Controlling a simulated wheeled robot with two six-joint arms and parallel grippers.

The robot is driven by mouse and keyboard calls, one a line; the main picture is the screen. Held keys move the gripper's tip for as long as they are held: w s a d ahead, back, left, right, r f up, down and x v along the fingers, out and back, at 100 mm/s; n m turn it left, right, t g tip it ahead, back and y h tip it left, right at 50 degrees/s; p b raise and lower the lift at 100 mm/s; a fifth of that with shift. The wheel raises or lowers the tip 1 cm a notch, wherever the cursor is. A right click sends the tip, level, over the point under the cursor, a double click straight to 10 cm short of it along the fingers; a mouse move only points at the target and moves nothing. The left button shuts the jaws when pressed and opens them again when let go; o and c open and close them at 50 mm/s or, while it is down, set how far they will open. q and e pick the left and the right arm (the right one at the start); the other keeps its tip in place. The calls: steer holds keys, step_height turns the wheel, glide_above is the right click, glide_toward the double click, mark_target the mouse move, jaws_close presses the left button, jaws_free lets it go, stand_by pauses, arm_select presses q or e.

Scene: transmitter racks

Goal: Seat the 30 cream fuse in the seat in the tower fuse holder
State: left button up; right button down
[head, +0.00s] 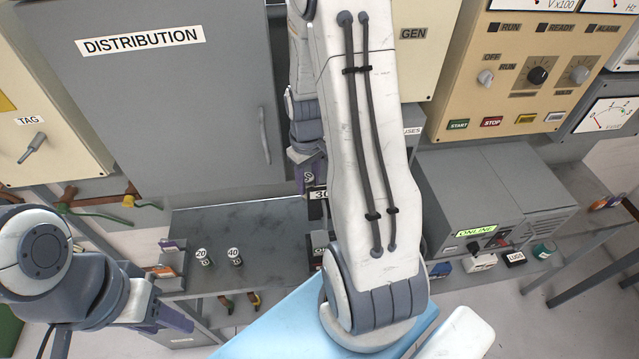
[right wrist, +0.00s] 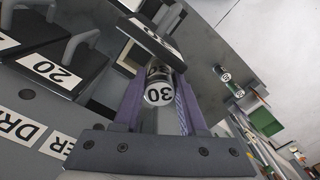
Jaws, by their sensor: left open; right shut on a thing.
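The 30 fuse (right wrist: 159,92), a short cylinder with a white end label, sits between the purple fingers of my right gripper (right wrist: 158,100), which is shut on it. A dark piece with a white 30 label (right wrist: 150,38) is just beyond the fuse; whether they touch I cannot tell. A similar piece labelled 20 (right wrist: 62,76) is to its left. In the head view a 30 label (head: 319,195) shows below my right gripper (head: 312,180), partly hidden by my right arm. The fuse is hidden there. My left gripper (head: 172,316) is open at lower left, away from the holder.
Fuses labelled 20 (head: 202,256) and 40 (head: 235,256) stand on the grey bench (head: 240,222), whose middle is clear. The grey DISTRIBUTION cabinet (head: 170,100) rises behind. A grey ONLINE unit (head: 480,195) stands to the right.

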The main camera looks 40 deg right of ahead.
steer(key=d+f+b, duration=0.3)
steer(key=shift+s+d+f, duration=0.15)
steer(key=shift+d+f, duration=0.05)
steer(key=shift+f, duration=0.25)
steer(key=shift+r, duration=0.2)
steer(key=shift+c, duration=2.3)
jaws_free()
